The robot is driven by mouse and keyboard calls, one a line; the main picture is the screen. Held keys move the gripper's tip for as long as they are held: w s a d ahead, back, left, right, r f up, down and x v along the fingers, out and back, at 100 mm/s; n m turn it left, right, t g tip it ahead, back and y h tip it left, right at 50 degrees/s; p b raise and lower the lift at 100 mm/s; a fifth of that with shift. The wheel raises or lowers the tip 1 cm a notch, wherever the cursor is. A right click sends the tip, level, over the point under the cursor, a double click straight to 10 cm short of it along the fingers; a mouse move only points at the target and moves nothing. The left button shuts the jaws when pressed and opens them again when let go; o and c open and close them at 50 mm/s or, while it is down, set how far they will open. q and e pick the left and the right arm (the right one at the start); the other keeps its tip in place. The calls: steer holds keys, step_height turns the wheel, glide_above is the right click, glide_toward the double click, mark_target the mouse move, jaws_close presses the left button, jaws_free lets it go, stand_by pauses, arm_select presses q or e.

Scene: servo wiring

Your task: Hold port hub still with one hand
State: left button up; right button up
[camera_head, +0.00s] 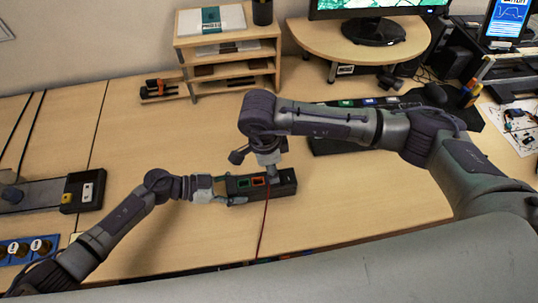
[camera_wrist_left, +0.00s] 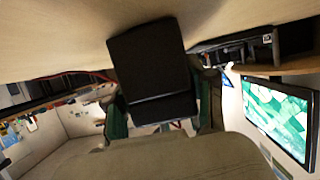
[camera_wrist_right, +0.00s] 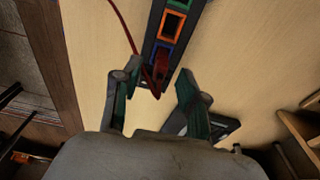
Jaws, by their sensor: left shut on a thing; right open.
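The port hub (camera_head: 285,182) is a long black box lying on the wooden desk, with green and orange framed ports on top. My left gripper (camera_head: 228,193) is shut on its left end; in the left wrist view the dark hub (camera_wrist_left: 147,65) sits between the fingers. My right gripper (camera_wrist_right: 155,85) is open just above the hub. In the right wrist view the hub (camera_wrist_right: 152,48) shows green, orange and blue ports in a row. A red cable (camera_wrist_right: 124,28) runs to a red plug at the blue port, between my right fingers; how deep it sits is unclear.
A wooden shelf (camera_head: 228,50) and a monitor stand (camera_head: 360,42) are at the back. A black mat (camera_head: 330,145) lies behind the hub, under my right arm. A grey device (camera_head: 40,193) is at the left. The desk around the hub is mostly clear.

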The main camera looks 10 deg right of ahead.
steer(key=shift+d+f, duration=0.15)
steer(key=shift+f, duration=1.1)
steer(key=c, duration=0.8)
jaws_close()
